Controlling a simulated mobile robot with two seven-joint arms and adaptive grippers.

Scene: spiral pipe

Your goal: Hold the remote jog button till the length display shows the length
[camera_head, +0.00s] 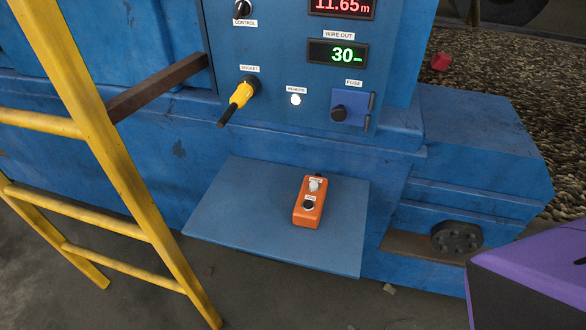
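The orange remote (307,202) lies on a blue shelf (235,215) below the control panel. It has a pale button (315,185) near its far end and a black button (308,205) nearer to me. Small labels sit beside both buttons but are too small to read. A red display (341,7) at the top edge reads 11.65 m, and its upper part is cut off. A green display (338,54) under the label WIRE OUT reads 30 with a small unit. Neither gripper is in view, and nothing touches the remote.
The panel holds a yellow plug (238,102) in the socket, a white REMOTE lamp (295,99), a fuse box (351,110) and a CONTROL switch (242,9). A yellow ladder (100,145) stands at left. The shelf around the remote is clear.

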